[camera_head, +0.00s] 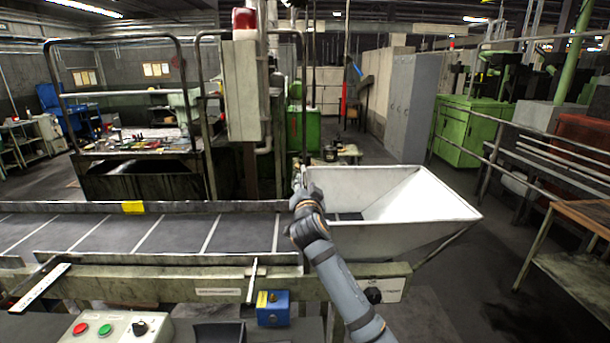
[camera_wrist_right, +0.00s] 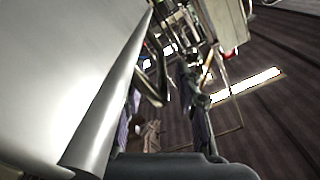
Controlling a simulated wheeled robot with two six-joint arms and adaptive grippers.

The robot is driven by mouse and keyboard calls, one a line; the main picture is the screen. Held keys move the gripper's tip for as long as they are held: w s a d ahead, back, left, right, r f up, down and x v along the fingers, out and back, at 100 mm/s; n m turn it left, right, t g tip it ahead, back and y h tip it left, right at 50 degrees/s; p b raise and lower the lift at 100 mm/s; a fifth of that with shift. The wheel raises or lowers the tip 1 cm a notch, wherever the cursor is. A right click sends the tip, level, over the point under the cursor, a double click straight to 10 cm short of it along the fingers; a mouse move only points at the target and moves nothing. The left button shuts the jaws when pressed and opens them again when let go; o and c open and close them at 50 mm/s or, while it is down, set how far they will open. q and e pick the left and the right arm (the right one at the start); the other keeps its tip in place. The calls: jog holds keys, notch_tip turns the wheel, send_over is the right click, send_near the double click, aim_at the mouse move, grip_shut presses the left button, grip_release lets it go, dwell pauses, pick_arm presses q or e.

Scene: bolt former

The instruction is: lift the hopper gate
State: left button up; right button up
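The white hopper (camera_head: 425,205) stands at the right end of the dark conveyor belt, its open top and sloped inner wall facing me. My right arm reaches up in front of its left end. My right gripper (camera_head: 300,178) is at the hopper's upper left corner, pointing away and upward. In the right wrist view a large pale wall with a rounded rim (camera_wrist_right: 105,120), likely the hopper's, fills the left side. The gripper's two fingers (camera_wrist_right: 172,85) look apart, with background between them. I cannot make out the gate; my arm covers that end. My left gripper is not in view.
A button box (camera_head: 110,328) and a blue box (camera_head: 272,308) sit in front. A grey post cabinet (camera_head: 241,90) rises behind. A wooden-topped table (camera_head: 585,215) is at right.

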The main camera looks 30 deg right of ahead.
aim_at(305, 178)
jog(key=p+x, duration=0.1)
jog(key=x, duration=0.2)
jog(key=shift+w+r, duration=0.15)
jog(key=shift+w+d, duration=0.1)
jog(key=shift+d, duration=0.05)
jog(key=shift+c, duration=0.4)
grip_shut()
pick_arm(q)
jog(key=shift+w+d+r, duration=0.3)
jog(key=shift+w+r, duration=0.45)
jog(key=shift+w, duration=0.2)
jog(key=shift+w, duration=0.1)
